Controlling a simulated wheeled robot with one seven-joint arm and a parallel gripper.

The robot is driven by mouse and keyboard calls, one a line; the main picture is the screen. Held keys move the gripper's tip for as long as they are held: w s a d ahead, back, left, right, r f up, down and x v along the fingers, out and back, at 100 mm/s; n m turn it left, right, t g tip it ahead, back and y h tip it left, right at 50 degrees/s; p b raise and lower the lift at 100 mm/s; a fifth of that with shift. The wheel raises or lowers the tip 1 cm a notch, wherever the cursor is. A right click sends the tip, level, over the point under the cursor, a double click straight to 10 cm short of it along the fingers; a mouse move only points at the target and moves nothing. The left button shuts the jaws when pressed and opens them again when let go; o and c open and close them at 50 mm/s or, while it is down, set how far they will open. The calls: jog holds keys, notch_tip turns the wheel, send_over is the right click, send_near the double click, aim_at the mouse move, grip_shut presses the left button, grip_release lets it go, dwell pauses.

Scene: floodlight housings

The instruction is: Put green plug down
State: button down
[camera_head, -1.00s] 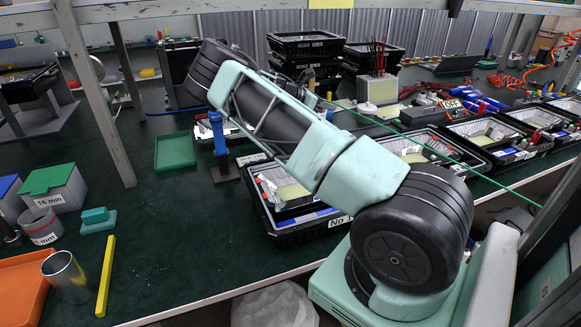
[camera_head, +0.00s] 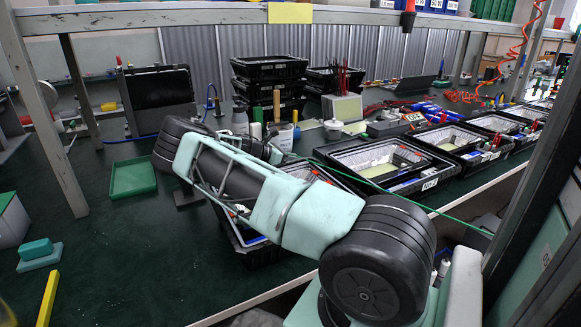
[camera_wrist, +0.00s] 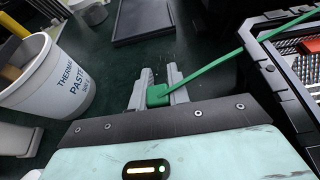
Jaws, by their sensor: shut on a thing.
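The green plug (camera_wrist: 158,95) is between the two grey fingers of my gripper (camera_wrist: 158,80) in the wrist view, and the gripper is shut on it. Its green cable runs from the plug to the upper right, past the black housing (camera_wrist: 285,85). The dark green table top lies beyond the fingertips. I cannot tell how far the plug is above it. In the head view the green cable (camera_head: 420,205) runs across the bench on the right of my arm. My gripper and the plug are hidden behind my arm there.
A white thermal paste bucket (camera_wrist: 50,80) stands left of the gripper in the wrist view. A dark tray (camera_wrist: 143,20) lies ahead. In the head view, a green tray (camera_head: 133,178) lies on the left, stacked black crates (camera_head: 270,68) stand behind, and several floodlight housings line the right.

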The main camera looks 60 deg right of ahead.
jog(key=shift+f, duration=1.5)
jog(key=shift+f, duration=0.1)
jog(key=c, duration=1.3)
grip_release()
jog(key=shift+c, duration=0.2)
